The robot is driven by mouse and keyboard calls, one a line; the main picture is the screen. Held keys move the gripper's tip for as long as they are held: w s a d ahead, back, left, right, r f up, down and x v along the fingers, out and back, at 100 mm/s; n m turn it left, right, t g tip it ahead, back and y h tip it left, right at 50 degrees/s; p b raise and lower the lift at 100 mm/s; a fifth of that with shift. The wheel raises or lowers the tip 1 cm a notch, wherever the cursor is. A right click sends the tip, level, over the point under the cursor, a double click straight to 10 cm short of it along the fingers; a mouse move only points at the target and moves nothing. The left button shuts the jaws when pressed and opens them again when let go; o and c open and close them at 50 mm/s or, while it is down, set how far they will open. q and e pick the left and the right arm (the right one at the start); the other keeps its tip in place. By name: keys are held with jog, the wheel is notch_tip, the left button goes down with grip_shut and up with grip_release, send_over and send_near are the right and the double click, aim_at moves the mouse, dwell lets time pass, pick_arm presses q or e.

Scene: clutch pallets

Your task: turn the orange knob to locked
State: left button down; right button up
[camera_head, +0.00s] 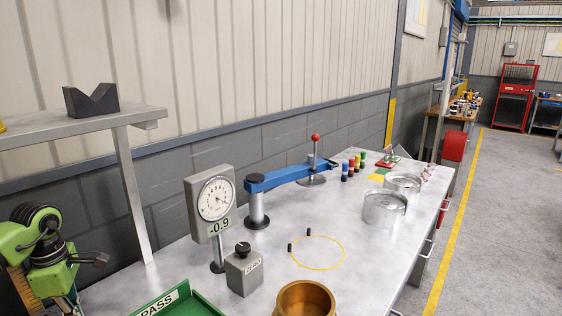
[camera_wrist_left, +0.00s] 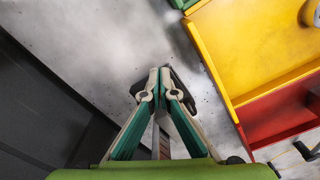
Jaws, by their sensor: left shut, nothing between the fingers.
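I see no orange knob in either view. The nearest things to it are a red ball on an upright lever (camera_head: 315,138) at the back of the bench and a black knob (camera_head: 243,248) on a small grey box. My left arm shows at the left edge of the head view, off the bench's left part. In the left wrist view my left gripper (camera_wrist_left: 160,78) is shut and empty, its fingertips together above a grey surface. My right gripper is not in view.
The bench (camera_head: 345,235) holds a dial gauge (camera_head: 215,200), a blue arm (camera_head: 290,176), a brass ring (camera_head: 305,289), metal cylinders (camera_head: 384,209) and a green PASS tray (camera_head: 190,303). A grey shelf (camera_head: 70,127) stands at left. Yellow (camera_wrist_left: 232,50) and red (camera_wrist_left: 262,122) trays lie right of my left gripper.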

pick_arm(q)
jog(key=shift+s+a+f, duration=0.1)
jog(key=shift+a, duration=0.15)
dwell(0.9)
jog(key=shift+p, duration=0.35)
jog(key=shift+p, duration=0.35)
jog(key=shift+s+p, duration=0.1)
jog(key=shift+p, duration=0.3)
jog(key=shift+a+f, duration=0.1)
jog(key=shift+d+p, duration=0.3)
jog(key=shift+p, duration=0.1)
notch_tip(320, 180, up, 6)
jog(key=p, duration=0.4)
jog(key=shift+d, duration=0.2)
